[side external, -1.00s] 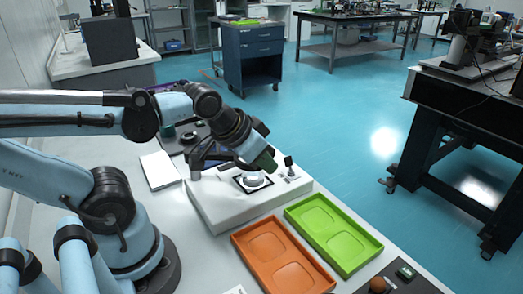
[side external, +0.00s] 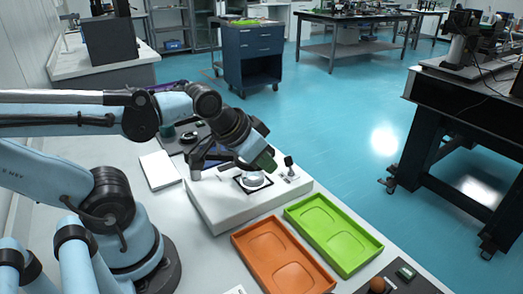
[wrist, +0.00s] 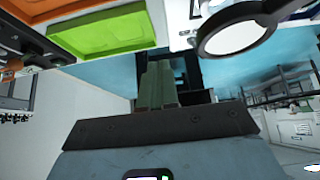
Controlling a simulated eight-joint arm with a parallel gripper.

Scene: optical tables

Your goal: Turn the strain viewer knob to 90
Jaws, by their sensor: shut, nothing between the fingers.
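The strain viewer is a low white box (side external: 215,200) on the white table, with a round pale disc (side external: 252,181) in a dark square frame on its top. A small dark upright part (side external: 289,161) stands at its right end; I cannot tell whether it is the knob. No scale or 90 mark is readable. My gripper (side external: 266,163) is shut and empty above the box, near the disc, with green fingers. In the wrist view the shut fingers (wrist: 160,85) show below a dark-rimmed round disc (wrist: 235,32), apart from it.
An orange tray (side external: 240,242) and a green tray (side external: 345,268) lie in front of the box. A white notepad (side external: 160,168) lies to its left. A dark device (side external: 405,272) and a brown ball (side external: 377,285) sit at the lower right. Blue floor lies beyond the table.

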